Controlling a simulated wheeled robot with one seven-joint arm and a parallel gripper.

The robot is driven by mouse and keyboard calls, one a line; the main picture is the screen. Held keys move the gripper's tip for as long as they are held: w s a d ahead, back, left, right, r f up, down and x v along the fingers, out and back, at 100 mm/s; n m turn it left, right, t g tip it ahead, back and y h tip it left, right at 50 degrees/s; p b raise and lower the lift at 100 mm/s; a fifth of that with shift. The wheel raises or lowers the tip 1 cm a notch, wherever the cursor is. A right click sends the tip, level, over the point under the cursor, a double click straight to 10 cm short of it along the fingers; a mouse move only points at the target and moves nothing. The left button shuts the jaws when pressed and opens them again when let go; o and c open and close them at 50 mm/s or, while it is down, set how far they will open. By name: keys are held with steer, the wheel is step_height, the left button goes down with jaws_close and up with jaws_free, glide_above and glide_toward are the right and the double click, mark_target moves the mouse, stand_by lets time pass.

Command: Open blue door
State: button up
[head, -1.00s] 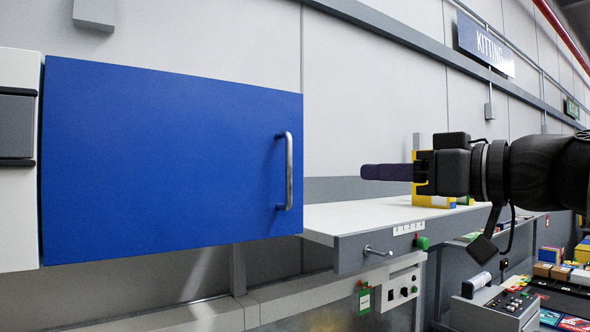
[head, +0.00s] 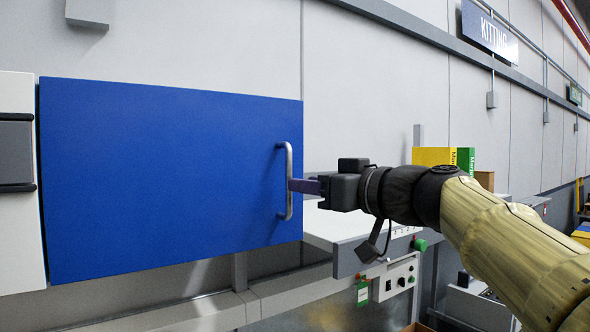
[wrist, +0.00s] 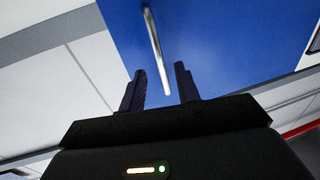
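The blue door (head: 165,185) fills the left of the head view and appears shut, its face flat to the wall side. A grey vertical bar handle (head: 288,155) stands near its right edge. My gripper (head: 293,186) is at the handle's lower half from the right, with its dark fingertips right beside the bar. In the wrist view, the two fingers of my gripper (wrist: 160,78) are apart, and the lower end of the handle (wrist: 156,45) appears between them. The blue door (wrist: 215,40) lies beyond. I cannot tell whether a finger touches the bar.
A white-topped bench (head: 330,228) with a grey drawer front stands right of the door, below my gripper. Yellow and green boxes (head: 445,157) stand behind my arm. A control panel (head: 397,280) sits under the bench. Wall left of the door is a white panel (head: 15,235).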

steer(key=p+x, duration=0.1)
steer(key=x, duration=0.3)
jaws_close()
